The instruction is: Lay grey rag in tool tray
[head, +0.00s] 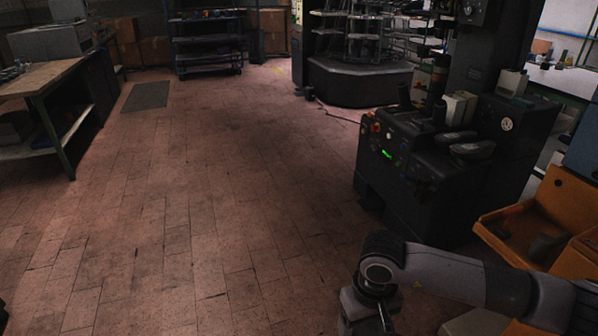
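I cannot pick out the grey rag for sure. A small dark grey object (545,247) lies in an open orange bin (497,214) at the right edge, but I cannot tell whether it is the rag. No tool tray can be told for certain either. My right arm reaches in from the lower right and bends down at the bottom edge. Its gripper is below the frame. My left arm and gripper are not in view.
A dark press machine (440,165) with a green display stands right of centre, close to my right arm. A workbench (42,78) stands at the left, a blue shelf cart (208,45) at the back. The brick-tiled floor (200,190) in the middle is clear.

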